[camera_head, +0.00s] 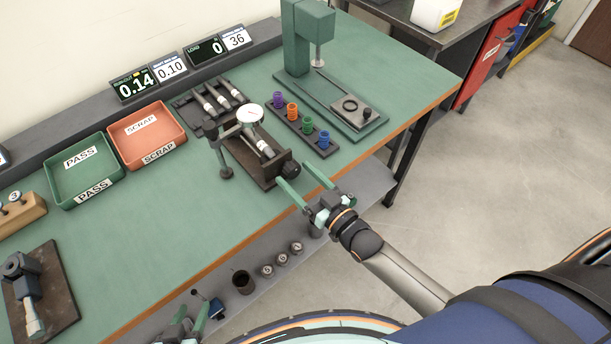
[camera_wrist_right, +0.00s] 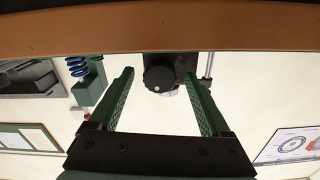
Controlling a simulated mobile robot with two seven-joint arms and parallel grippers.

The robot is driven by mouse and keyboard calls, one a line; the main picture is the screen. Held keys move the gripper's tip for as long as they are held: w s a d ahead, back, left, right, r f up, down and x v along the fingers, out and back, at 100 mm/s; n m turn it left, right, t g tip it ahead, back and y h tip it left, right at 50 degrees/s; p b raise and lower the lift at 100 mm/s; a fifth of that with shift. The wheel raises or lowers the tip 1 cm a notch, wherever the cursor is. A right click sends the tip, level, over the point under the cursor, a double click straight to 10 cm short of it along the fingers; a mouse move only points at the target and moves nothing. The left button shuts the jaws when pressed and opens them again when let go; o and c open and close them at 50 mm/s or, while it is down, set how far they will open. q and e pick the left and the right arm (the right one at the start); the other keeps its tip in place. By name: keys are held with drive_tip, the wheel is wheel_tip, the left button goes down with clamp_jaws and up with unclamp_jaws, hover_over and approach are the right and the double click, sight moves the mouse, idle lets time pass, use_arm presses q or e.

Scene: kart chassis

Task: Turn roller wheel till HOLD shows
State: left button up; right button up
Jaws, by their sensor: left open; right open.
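The roller wheel, a black knob (camera_head: 291,169), sits at the near end of the run-out fixture (camera_head: 258,177), which holds a pale roller under a round dial gauge (camera_head: 249,113). My right gripper (camera_head: 302,186) is open at the bench edge, its green fingers pointing at the knob. In the right wrist view the knob (camera_wrist_right: 158,77) shows between and beyond the open fingers, with no contact visible. The run-out display (camera_head: 135,85) reads 0.14, beside a panel reading 0.10; the word HOLD is not legible. My left gripper (camera_head: 201,306) is open and partly visible at the bottom.
Green PASS (camera_head: 58,172) and orange SCRAP (camera_head: 112,142) trays stand left of the fixture. Colored cylinders in a rack (camera_head: 296,128) and a green press (camera_head: 290,50) stand right. A load display (camera_head: 204,51) reads 0. Small weights sit on the lower shelf (camera_head: 342,207).

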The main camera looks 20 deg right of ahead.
drive_tip(key=b+v, duration=0.1)
drive_tip(key=v, duration=1.1)
drive_tip(key=shift+s, duration=0.2)
drive_tip(key=shift+d, duration=0.1)
drive_tip(key=s+a+f+g+h, duration=0.1)
drive_tip(key=s+f+g+h, duration=0.3)
drive_tip(key=f, duration=0.8)
drive_tip(key=s+g, duration=0.2)
drive_tip(key=g, duration=0.1)
drive_tip(key=shift+a+f+m+g, duration=0.15)
drive_tip(key=shift+f+m+g, duration=0.15)
drive_tip(key=shift+f+g, duration=0.1)
drive_tip(key=shift+r, duration=0.1)
